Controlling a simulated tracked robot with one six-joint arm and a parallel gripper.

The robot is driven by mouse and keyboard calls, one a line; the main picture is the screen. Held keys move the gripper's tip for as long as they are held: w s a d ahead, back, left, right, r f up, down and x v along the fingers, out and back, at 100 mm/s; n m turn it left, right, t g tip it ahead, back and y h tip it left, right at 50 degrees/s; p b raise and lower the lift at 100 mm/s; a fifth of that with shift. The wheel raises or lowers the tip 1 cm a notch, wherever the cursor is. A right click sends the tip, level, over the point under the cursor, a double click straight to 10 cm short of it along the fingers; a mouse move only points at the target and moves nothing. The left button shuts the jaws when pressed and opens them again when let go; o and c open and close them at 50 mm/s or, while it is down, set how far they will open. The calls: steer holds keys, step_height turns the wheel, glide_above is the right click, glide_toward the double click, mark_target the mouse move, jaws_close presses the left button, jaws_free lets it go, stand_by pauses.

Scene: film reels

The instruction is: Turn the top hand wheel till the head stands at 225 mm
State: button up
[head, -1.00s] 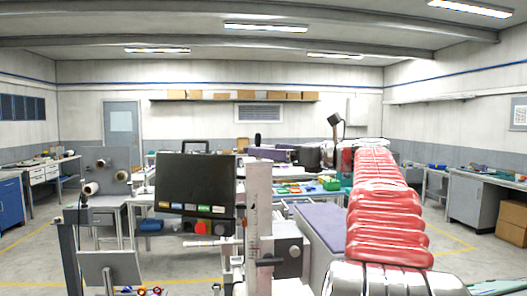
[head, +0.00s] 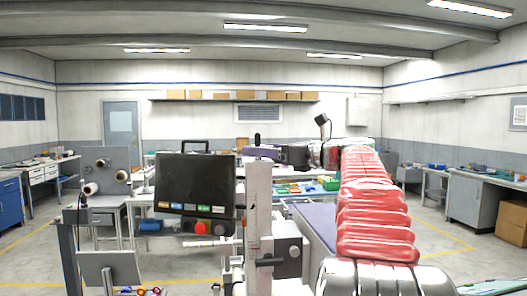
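A pale upright column (head: 258,215) with a scale and small red marks stands right of a black panel, near the middle of the head view. A grey block with a round dark knob (head: 293,251) sits beside its lower part, with a dark lever (head: 269,262) in front; this may be the head. The scale's figures are too small to read. A small black upright knob (head: 257,139) shows above the column top, perhaps on the top hand wheel; I cannot tell. My gripper (head: 284,155) is beside it at the right, small and dark; its fingers cannot be made out.
The black panel (head: 195,182) with coloured buttons and a red stop button stands close on the left. A grey stand with reels (head: 107,175) is further left. A bench with coloured items (head: 305,188) lies behind. Open floor (head: 430,225) shows at right.

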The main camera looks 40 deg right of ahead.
steer(key=c, duration=0.3)
steer(key=shift+a+m+h, duration=0.1)
steer(key=shift+m+h, duration=0.3)
steer(key=shift+h, duration=0.2)
steer(key=shift+a+m+h, duration=0.2)
steer(key=shift+m+h, duration=0.55)
steer(key=shift+h, duration=0.45)
steer(key=shift+a+m+h, duration=0.15)
steer(key=shift+m+h, duration=0.6)
steer(key=shift+h, duration=0.45)
steer(key=shift+w+a+m+g+h, duration=0.1)
steer(key=shift+m+g+h, duration=0.2)
steer(key=shift+m+h, duration=0.7)
steer(key=shift+a+m+g+h, duration=0.1)
steer(key=shift+m+g+h, duration=0.35)
steer(key=shift+h, duration=0.95)
steer(key=shift+m+h, duration=0.4)
steer(key=shift+m, duration=0.05)
steer(key=o, duration=1)
steer(key=shift+o, duration=0.2)
